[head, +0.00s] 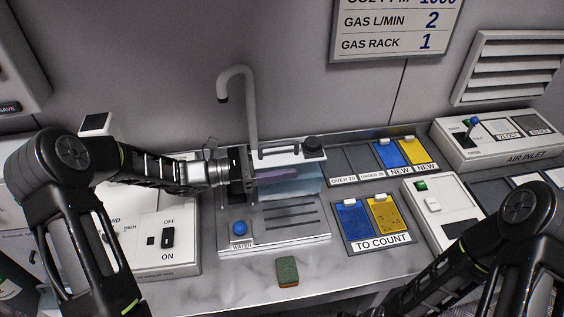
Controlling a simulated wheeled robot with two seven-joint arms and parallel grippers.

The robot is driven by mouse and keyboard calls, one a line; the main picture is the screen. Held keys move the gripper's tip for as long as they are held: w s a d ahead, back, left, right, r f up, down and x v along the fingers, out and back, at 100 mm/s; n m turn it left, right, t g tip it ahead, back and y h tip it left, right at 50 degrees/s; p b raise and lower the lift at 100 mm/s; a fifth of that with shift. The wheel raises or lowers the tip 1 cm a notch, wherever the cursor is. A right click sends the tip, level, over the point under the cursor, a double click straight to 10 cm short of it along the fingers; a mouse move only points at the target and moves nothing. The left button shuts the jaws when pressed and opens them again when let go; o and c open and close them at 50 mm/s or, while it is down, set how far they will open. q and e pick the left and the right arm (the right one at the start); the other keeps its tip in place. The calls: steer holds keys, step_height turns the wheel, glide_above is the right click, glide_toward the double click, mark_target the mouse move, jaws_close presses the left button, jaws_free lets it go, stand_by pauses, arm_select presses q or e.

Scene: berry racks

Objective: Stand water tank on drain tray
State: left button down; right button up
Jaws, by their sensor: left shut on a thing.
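The water tank (303,181) is a translucent bluish box with a pale top and a dark round cap at its right end. My left gripper (250,172) is shut on its left end. The tank is over the back part of the metal drain tray (290,238), under the curved tap (240,95). It looks about upright. I cannot tell whether its base touches the tray, whose dark slots show in front of it. My right arm enters at the lower right, and its gripper is outside the picture.
A blue WATER button (239,228) is at the tray's front left. A green and brown sponge (287,271) lies on the counter in front. The TO COUNT holder (379,240), with blue and yellow cards, is to the right. A switch panel (165,250) is left.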

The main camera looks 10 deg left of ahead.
arm_select(q)
steer(key=shift+f, duration=0.1)
steer(key=shift+c, duration=2.2)
jaws_free()
steer(key=shift+f, duration=0.1)
steer(key=shift+f, duration=0.1)
steer(key=shift+a, duration=0.1)
steer(key=shift+b+v, duration=0.7)
steer(key=shift+v, duration=3.1)
